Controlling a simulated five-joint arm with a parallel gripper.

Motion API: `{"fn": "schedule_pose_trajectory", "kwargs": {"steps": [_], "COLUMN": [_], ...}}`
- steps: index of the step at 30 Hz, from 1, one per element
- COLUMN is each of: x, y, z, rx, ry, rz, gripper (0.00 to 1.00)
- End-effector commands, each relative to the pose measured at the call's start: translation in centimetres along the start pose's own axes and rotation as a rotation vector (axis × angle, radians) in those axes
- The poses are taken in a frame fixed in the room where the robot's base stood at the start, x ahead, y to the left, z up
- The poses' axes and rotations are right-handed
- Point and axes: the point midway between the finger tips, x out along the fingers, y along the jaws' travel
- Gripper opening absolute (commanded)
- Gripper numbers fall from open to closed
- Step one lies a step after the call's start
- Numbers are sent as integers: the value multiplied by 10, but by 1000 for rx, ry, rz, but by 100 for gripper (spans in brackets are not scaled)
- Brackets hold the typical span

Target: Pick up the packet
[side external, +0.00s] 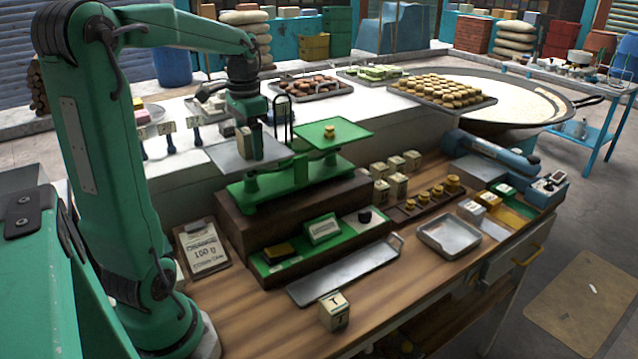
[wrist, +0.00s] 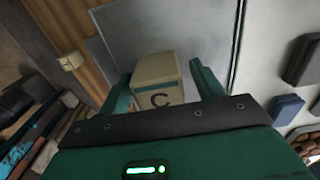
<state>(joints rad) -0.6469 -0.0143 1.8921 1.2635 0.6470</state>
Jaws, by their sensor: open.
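A cream packet (wrist: 157,70) marked "C" stands on the grey left pan (side external: 220,158) of a green balance scale (side external: 270,190). The grey pan also shows in the wrist view (wrist: 200,35). My gripper (side external: 250,152) is over this pan with its fingers pointing down. In the wrist view my gripper (wrist: 157,82) is open, with one green finger on each side of the packet. I cannot tell whether either finger touches it.
The scale's green right pan (side external: 350,134) holds a small brass-coloured piece (side external: 329,131). Another packet (side external: 334,311) marked "T" stands on the wooden bench front. Several packets (side external: 380,191) and brass weights (side external: 437,192) stand right of the scale. A thin upright rod stands beside the left pan.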

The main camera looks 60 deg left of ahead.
Motion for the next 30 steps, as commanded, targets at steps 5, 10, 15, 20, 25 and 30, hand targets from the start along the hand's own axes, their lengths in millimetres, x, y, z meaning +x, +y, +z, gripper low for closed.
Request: {"fn": "schedule_pose_trajectory", "kwargs": {"steps": [5,10,15,20,25,30], "x": [0,0,0,0,-1,-5], "y": [0,0,0,0,0,0], "z": [0,0,0,0,0,0], "rx": [0,0,0,0,0,0], "ry": [0,0,0,0,0,1], "rz": [0,0,0,0,0,-1], "gripper": [66,66,33,13,13,13]}}
